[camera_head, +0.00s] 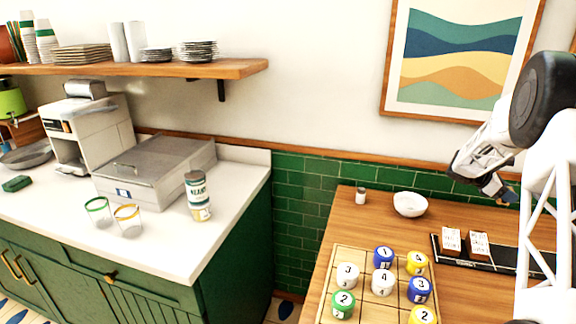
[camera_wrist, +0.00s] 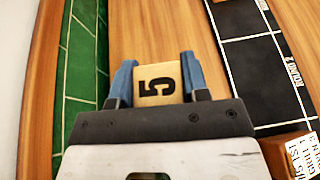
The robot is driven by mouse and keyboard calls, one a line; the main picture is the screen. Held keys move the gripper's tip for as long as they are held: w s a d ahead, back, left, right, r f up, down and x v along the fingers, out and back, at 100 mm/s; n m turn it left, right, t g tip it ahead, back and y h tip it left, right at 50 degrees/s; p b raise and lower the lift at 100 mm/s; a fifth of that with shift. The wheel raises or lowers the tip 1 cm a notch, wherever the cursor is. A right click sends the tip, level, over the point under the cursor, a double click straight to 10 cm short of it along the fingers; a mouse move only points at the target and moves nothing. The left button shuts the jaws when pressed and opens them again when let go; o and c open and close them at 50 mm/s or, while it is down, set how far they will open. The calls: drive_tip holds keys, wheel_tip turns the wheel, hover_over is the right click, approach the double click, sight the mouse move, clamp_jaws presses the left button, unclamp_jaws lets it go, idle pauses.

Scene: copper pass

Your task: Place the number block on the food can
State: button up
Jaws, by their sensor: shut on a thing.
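My gripper (camera_head: 500,190) is over the right side of the wooden table in the head view. In the wrist view its two blue fingers (camera_wrist: 157,84) are shut on the number block (camera_wrist: 157,80), a tan wooden block with a black 5 on its face. The block is only a small tan patch in the head view (camera_head: 509,194). The food can (camera_head: 198,197), with a printed white, green and yellow label, stands upright on the white counter at the left, far from my gripper. Nothing rests on its top.
On the table are a game board (camera_head: 373,306) with several numbered round pieces, a white bowl (camera_head: 410,204), a small shaker (camera_head: 361,195) and a black tray (camera_head: 497,260) with card stacks. Two glasses (camera_head: 128,221) and a grey-lidded box (camera_head: 155,172) stand near the can. A shelf (camera_head: 130,69) hangs above the counter.

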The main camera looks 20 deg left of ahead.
drive_tip(key=a+r+n+t+y, duration=0.1)
drive_tip(key=a+r+n+t, duration=0.15)
drive_tip(key=a, duration=1.55)
drive_tip(key=w+a+r+n+t, duration=0.1)
drive_tip(key=a+r+n+t, duration=0.2)
drive_tip(key=a, duration=1.4)
drive_tip(key=a+r+n+t+y, duration=0.1)
drive_tip(key=a+r+n+t, duration=0.2)
drive_tip(key=a, duration=1.5)
drive_tip(key=s+a+r+n+t+y, duration=0.1)
drive_tip(key=s+a+r+n+y, duration=0.1)
drive_tip(key=s+a, duration=0.7)
drive_tip(key=s+a+r+n+t+y, duration=0.2)
drive_tip(key=s+a+r, duration=0.3)
drive_tip(key=a, duration=1.6)
drive_tip(key=s+a+r+n+t+y, duration=0.2)
drive_tip(key=s+a+r, duration=0.1)
drive_tip(key=s+a, duration=1.1)
drive_tip(key=shift+s+a+r, duration=0.15)
drive_tip(key=shift+a+r, duration=0.1)
drive_tip(key=shift+a, duration=0.65)
drive_tip(key=shift+f, duration=0.1)
drive_tip(key=shift+f, duration=1.25)
